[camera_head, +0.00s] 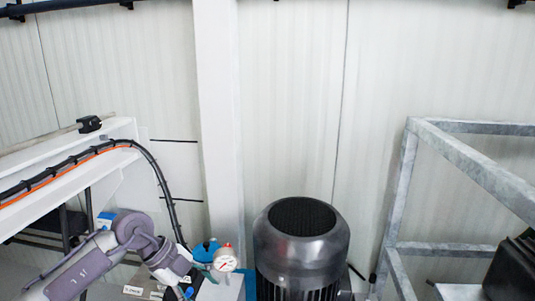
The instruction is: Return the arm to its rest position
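My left arm (80,275) comes in from the lower left, grey-purple, bent at a rounded joint. Its wrist end (168,264) points down toward the bottom edge, just left of a pressure gauge (225,260) and a blue fitting (206,250). Small dark and blue parts show below the wrist, but I cannot make out the fingers or whether they hold anything. My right arm and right gripper are not in view.
A dark ribbed motor (301,252) stands at bottom centre. A grey metal frame (470,165) is on the right, with a black box (514,268) behind it. A white beam (70,160) carries black and orange cables on the left. A white column (218,120) stands behind.

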